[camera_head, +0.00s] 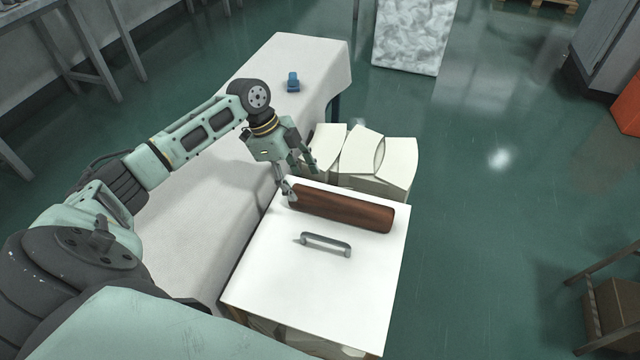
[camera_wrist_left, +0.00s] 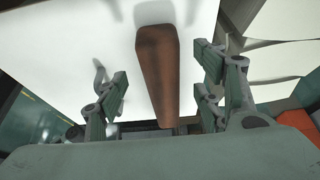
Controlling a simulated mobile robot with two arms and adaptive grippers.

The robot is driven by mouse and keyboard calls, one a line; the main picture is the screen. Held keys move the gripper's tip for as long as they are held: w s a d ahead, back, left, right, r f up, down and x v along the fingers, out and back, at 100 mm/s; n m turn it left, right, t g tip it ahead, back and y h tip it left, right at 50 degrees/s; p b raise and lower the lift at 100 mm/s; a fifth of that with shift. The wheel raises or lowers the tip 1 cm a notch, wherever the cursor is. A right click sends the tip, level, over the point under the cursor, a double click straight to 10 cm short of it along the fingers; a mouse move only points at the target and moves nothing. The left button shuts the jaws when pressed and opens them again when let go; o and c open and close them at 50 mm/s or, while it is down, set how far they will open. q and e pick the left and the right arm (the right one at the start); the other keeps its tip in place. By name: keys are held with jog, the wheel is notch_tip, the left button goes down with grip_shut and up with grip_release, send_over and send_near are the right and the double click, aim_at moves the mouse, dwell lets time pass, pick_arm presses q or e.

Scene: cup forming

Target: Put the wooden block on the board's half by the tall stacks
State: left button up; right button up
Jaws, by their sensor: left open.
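The wooden block (camera_head: 342,207) is a long brown piece lying on the white board (camera_head: 310,290). It lies across the board's far half, beside the tall stacks (camera_head: 362,158) of white sheets. A grey handle (camera_head: 326,243) is fixed near the middle of the board, on the near side of the block. My left gripper (camera_head: 302,179) is open at the block's left end. In the left wrist view the block (camera_wrist_left: 157,75) lies between the spread fingers (camera_wrist_left: 160,95), apart from both. My right gripper is in neither view.
A long white table (camera_head: 200,225) runs along the left of the board, with a small blue object (camera_head: 293,82) on its far part. The board's near half is bare. Open green floor (camera_head: 490,200) lies to the right.

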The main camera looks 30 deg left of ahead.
pick_arm(q)
jog(key=shift+s+a, duration=0.2)
jog(key=shift+a, duration=0.5)
jog(key=shift+s+a, duration=0.2)
jog(key=shift+a, duration=0.5)
